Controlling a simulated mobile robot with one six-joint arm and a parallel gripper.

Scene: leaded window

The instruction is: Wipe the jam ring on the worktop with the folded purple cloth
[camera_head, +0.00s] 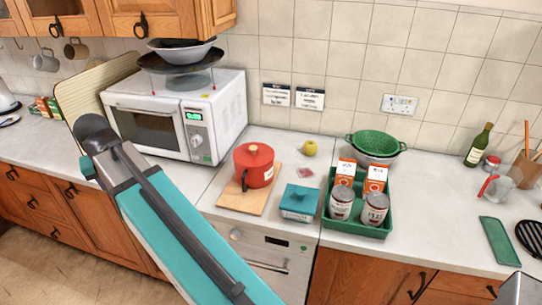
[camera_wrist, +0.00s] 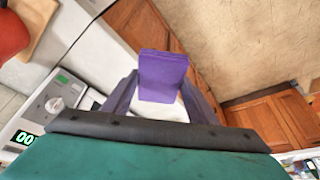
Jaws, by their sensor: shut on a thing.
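The folded purple cloth (camera_wrist: 162,75) is a flat, upright purple block in the wrist view. My gripper (camera_wrist: 161,98) is shut on it, with dark purple-grey fingers on either side. The cloth is in the air, with brown cabinet fronts and floor beyond it. In the head view I cannot see the gripper or the cloth; my arm fills the lower left. A small pinkish-red patch, seemingly the jam ring (camera_head: 306,173), lies on the pale worktop (camera_head: 292,155) between the red pot and the green tray. Its ring shape is too small to make out.
Around the patch stand a red pot (camera_head: 254,166) on a wooden board (camera_head: 236,202), a yellow fruit (camera_head: 310,148), a teal box (camera_head: 299,203) and a green tray (camera_head: 352,229) with cans and cartons. A microwave (camera_head: 222,117) stands left. Clear worktop (camera_head: 440,190) lies right of the tray.

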